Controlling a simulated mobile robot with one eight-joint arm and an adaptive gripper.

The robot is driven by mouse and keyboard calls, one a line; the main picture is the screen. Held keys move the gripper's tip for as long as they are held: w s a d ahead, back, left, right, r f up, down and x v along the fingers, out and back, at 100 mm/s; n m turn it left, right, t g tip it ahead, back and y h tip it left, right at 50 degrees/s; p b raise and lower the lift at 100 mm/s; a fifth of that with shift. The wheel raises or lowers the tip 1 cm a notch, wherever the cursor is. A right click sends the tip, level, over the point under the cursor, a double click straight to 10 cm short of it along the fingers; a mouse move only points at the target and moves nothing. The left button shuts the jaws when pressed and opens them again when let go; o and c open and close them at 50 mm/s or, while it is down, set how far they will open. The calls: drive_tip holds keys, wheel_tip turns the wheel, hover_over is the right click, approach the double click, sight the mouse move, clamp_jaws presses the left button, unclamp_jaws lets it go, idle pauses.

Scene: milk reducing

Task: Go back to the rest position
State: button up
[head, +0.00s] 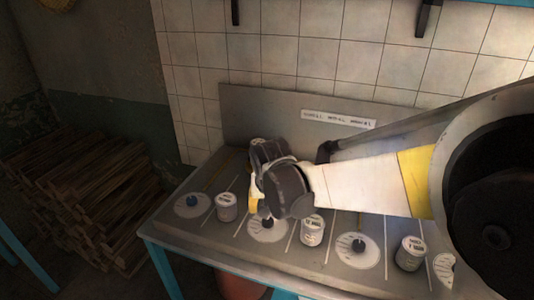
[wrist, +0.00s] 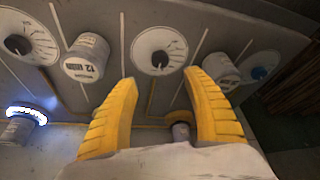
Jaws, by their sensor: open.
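My gripper (head: 255,193) is above the grey panel (head: 232,243), between a white can on its left and another on its right in the head view. In the wrist view its yellow fingers (wrist: 160,78) are spread apart, with nothing held between them. Beyond the fingertips lies a round white dial (wrist: 150,40) with a dark knob. In the head view my arm reaches in from the right, and the gripper's dark joints hide part of its fingers.
White cans (head: 227,208) (head: 312,231) (head: 410,254) alternate with dials (head: 192,204) (head: 357,251) on the panel. A glowing ring sits on one can (wrist: 18,130) in the wrist view. A tiled wall (head: 340,65) stands behind; stacked wood (head: 85,190) lies left.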

drive_tip(key=s+d+r+t, duration=0.1)
drive_tip(key=s+d+r, duration=0.7)
drive_tip(key=s+d, duration=0.15)
drive_tip(key=s+d+t, duration=0.1)
drive_tip(key=s+d, duration=0.7)
drive_tip(key=s, duration=0.4)
drive_tip(key=shift+s+d+t, duration=0.3)
drive_tip(key=shift+t, duration=0.1)
